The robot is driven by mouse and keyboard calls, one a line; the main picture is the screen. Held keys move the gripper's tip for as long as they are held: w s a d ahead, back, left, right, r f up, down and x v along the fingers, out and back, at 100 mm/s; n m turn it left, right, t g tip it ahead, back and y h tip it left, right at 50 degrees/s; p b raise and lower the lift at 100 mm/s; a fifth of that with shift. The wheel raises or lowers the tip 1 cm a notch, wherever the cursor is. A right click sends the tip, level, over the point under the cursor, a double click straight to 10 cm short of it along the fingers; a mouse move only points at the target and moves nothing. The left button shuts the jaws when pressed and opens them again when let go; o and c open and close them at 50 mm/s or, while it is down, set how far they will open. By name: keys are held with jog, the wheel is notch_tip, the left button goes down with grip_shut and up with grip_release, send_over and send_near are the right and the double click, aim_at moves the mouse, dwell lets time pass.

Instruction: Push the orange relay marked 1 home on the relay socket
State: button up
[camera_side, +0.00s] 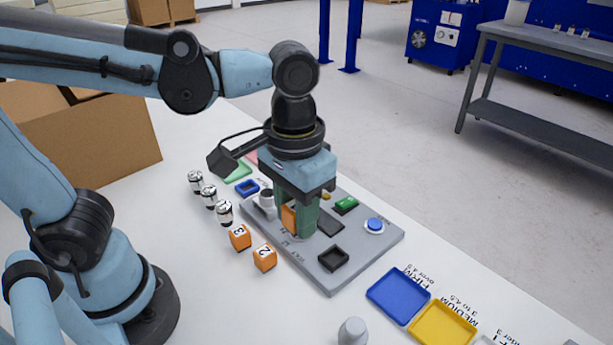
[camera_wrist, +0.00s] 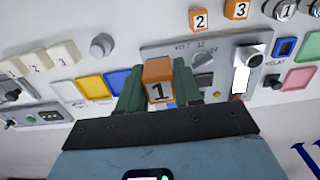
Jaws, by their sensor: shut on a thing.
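My gripper (camera_side: 297,222) is shut on the orange relay marked 1 (camera_side: 288,218), low over the grey board (camera_side: 372,245). In the wrist view the relay (camera_wrist: 158,82) sits between my two green fingers (camera_wrist: 158,92), its number facing the camera. Its lower end is hidden, so I cannot tell whether it touches anything. A blue-rimmed square holder (camera_wrist: 285,47) beside lettering like "RELAY" is at the right of the wrist view. The holder also shows behind my gripper in the side view (camera_side: 246,187). I cannot tell whether a relay socket lies hidden beneath the held relay.
Orange relays marked 3 (camera_side: 240,237) and 2 (camera_side: 265,258) stand left of the board. Several silver cylinders (camera_side: 209,197) stand behind them. Blue (camera_side: 398,296) and yellow (camera_side: 442,325) trays lie in front.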

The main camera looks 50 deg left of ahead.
jog(key=s+d+f, duration=0.2)
jog(key=s+d, duration=0.1)
jog(key=s, duration=0.3)
jog(key=s+d+f, duration=0.2)
jog(key=s, duration=0.4)
jog(key=shift+s+d, duration=0.25)
jog(key=shift+d, duration=0.15)
jog(key=shift+w, duration=0.1)
send_over(289, 296)
notch_tip(289, 296, down, 7)
jog(key=shift+f, duration=1.85)
jog(key=shift+f, duration=0.15)
jog(key=o, duration=1)
